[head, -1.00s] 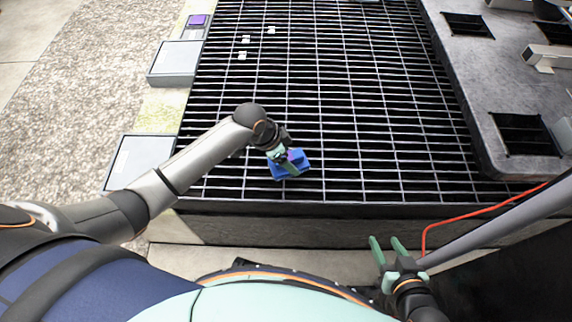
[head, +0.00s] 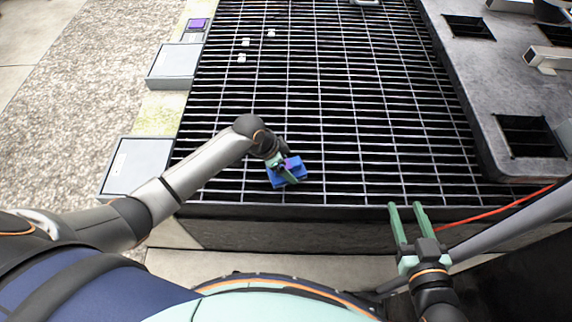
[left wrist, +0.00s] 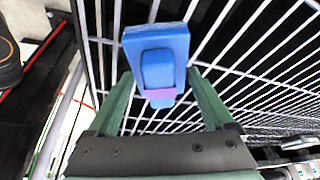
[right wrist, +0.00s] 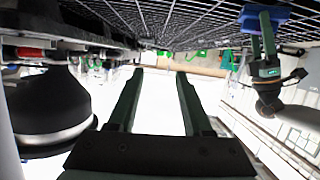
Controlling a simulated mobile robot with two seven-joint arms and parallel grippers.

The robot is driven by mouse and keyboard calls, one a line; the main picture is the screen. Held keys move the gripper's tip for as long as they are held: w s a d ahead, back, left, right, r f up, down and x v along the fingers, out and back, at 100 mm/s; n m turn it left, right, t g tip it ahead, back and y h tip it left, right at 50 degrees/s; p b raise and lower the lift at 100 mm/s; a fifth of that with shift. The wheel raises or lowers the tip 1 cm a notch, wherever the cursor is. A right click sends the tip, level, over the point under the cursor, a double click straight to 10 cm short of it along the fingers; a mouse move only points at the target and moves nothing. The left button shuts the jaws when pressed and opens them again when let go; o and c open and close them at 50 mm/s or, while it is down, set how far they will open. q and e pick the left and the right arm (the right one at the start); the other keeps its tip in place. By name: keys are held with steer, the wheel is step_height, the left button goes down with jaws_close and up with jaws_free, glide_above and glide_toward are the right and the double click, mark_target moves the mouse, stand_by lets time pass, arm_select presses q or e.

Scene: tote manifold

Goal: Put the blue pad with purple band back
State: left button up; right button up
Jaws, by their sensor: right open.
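The blue pad (head: 287,172) is at the near part of the black grating and appears to rest on it. In the left wrist view the blue pad (left wrist: 157,38) has a raised blue grip with a purple band across its near end. My left gripper (head: 284,167) is over the pad. Its fingers stand apart on either side of the grip, with gaps showing; the head view hides part of the pad behind them. My right gripper (head: 406,206) is open and empty over the grating's front edge, well right of the pad.
A purple square (head: 198,23) sits on a small grey box at the grating's far left. Two larger grey boxes (head: 176,64) (head: 138,166) line the left edge. Small white pieces (head: 242,58) lie on the grating. A dark slab with openings (head: 488,90) and a red cable (head: 500,208) are at right.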

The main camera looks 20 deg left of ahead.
arm_select(q)
steer(key=shift+o, duration=0.9)
steer(key=shift+r, duration=0.1)
